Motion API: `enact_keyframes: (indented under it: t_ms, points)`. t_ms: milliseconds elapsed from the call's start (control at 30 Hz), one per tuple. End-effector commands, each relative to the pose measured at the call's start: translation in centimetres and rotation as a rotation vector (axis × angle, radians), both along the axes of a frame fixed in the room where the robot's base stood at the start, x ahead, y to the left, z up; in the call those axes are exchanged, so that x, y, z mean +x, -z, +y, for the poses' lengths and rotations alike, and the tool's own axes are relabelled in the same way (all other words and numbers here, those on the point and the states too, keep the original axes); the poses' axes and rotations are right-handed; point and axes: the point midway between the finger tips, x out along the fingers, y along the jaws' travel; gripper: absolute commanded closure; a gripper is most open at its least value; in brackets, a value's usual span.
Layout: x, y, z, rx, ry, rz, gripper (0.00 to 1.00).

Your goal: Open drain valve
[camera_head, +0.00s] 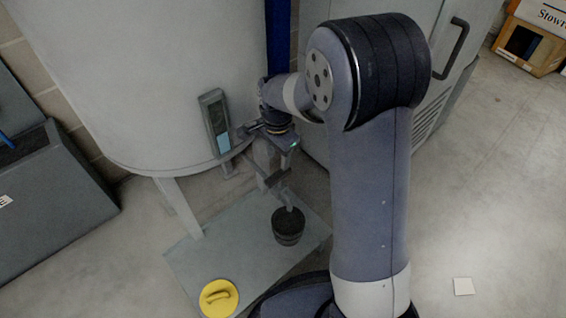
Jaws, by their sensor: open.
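A large pale cylindrical tank (150,80) stands on legs at the left. A narrow upright panel with a pale blue lower part (214,122) is on its front. A short grey fitting (228,163) shows just below that panel; it may be the drain valve, but its handle and setting cannot be made out. My gripper (277,182) points down in front of the tank's lower right edge, to the right of the fitting. It is open, and I see nothing held in it. A black bucket (288,228) stands below it; whether they touch cannot be told.
The bucket stands on a grey floor plate (215,250), with a yellow round lid-like piece (218,298) at its front. A grey cabinet (390,50) stands behind my arm. A dark sloped unit (50,200) is at the left. The floor at right is mostly clear.

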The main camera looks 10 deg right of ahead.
Motion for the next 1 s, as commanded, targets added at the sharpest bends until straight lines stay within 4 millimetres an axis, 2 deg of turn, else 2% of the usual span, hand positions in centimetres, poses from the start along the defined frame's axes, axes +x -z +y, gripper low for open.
enact_keyframes:
  t_ms: [300, 500, 700, 1000]
  points:
    - [-0.1, 6.0, -0.1, -0.001, -0.001, 0.004, 0.56]
    - [-0.1, 9.1, 0.0, 0.0, -0.002, 0.002, 0.56]
    - [-0.1, 10.2, 0.0, -0.001, -0.002, 0.001, 0.56]
    - [-0.1, 10.3, 0.0, 0.0, -0.002, 0.0, 0.58]
